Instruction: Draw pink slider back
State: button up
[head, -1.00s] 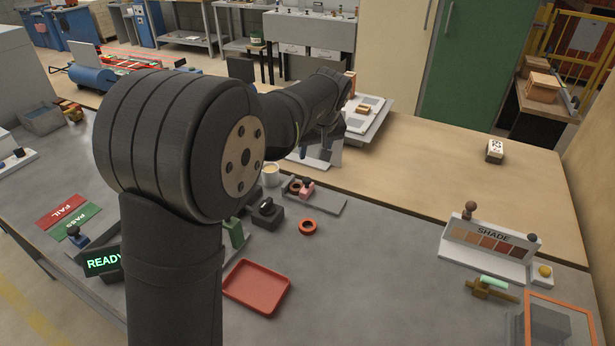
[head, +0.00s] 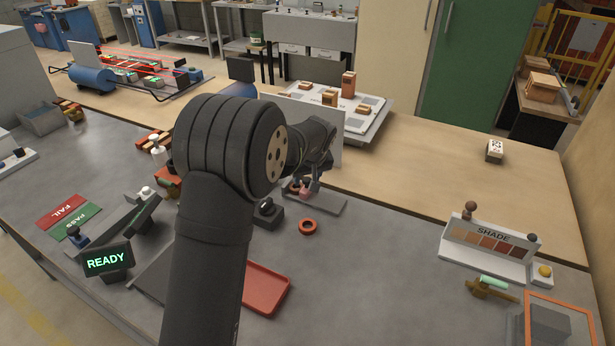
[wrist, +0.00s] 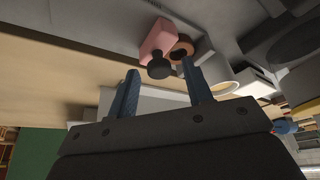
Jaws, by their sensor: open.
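The pink slider (head: 305,193) sits on a flat grey track plate (head: 330,206) near the middle of the bench, partly hidden by my gripper in the head view. In the wrist view the slider is a pink block (wrist: 156,38) with a dark round knob (wrist: 159,67). An orange-brown ring (wrist: 181,48) is beside it. My gripper (wrist: 159,74) is open and empty, its two blue fingers apart. The knob appears between and just beyond the fingertips; I cannot tell whether anything touches.
A dark block with a black knob (head: 267,211) stands left of the track, and a loose orange ring (head: 308,227) lies in front. A red tray (head: 266,288) is nearer me. The SHADE stand (head: 487,245) is at right. Bench between ring and stand is clear.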

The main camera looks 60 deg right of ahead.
grip_shut()
jog(key=s, duration=0.9)
jog(key=shift+s, duration=0.25)
grip_release()
jog(key=shift+r, duration=0.1)
